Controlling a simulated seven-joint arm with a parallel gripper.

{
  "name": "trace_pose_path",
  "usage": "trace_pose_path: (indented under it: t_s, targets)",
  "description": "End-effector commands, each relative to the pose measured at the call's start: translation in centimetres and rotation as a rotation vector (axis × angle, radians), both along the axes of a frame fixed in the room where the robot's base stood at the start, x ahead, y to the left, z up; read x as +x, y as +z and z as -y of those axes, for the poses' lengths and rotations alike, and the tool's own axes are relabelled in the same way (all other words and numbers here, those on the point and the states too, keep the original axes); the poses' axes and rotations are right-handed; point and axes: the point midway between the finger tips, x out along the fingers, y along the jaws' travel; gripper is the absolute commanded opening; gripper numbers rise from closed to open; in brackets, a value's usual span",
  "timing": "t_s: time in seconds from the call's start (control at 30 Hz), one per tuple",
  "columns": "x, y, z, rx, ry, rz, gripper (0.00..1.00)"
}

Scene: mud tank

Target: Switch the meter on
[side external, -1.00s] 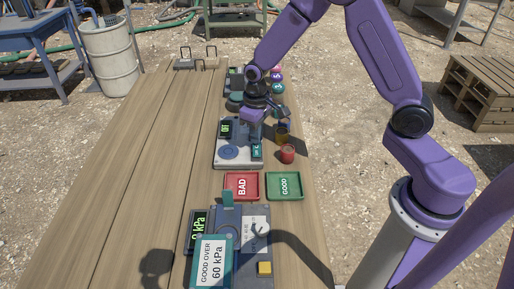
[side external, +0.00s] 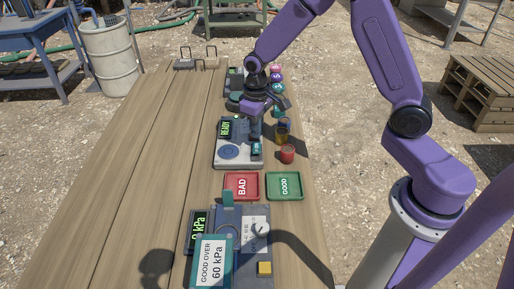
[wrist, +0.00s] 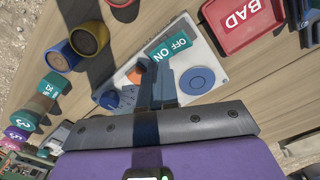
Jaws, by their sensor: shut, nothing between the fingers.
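The meter (side external: 234,158) is a pale box on the wooden table. Its green display (side external: 225,129) reads READY. It has a round blue pad (side external: 229,152) and a teal OFF/ON label (side external: 257,149). In the wrist view the OFF/ON label (wrist: 168,47), blue pad (wrist: 197,80), a blue dial (wrist: 118,97) and an orange patch (wrist: 135,75) show on its face. My gripper (side external: 254,136) is shut and empty, just above the meter near the label. In the wrist view my fingers (wrist: 158,72) hide part of the face between the dial and the pad.
A red BAD tray (side external: 241,199) and a green GOOD tray (side external: 285,199) lie nearer the camera. Several coloured pots, one red (side external: 287,153), stand right of the meter. A kPa device with a GOOD OVER 60 kPa sign (side external: 211,262) stands at the front. The table's left side is clear.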

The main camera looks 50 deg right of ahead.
Motion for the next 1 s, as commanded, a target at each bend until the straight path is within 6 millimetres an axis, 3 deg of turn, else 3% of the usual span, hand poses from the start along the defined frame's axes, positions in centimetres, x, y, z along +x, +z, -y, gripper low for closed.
trace_pose_path:
  t_s: [0.53, 1.0]
  targets:
    - [0.1, 3.7, 0.0, 0.001, 0.000, 0.003, 0.00]
    - [-0.1, 4.3, -0.1, 0.000, 0.004, 0.001, 0.00]
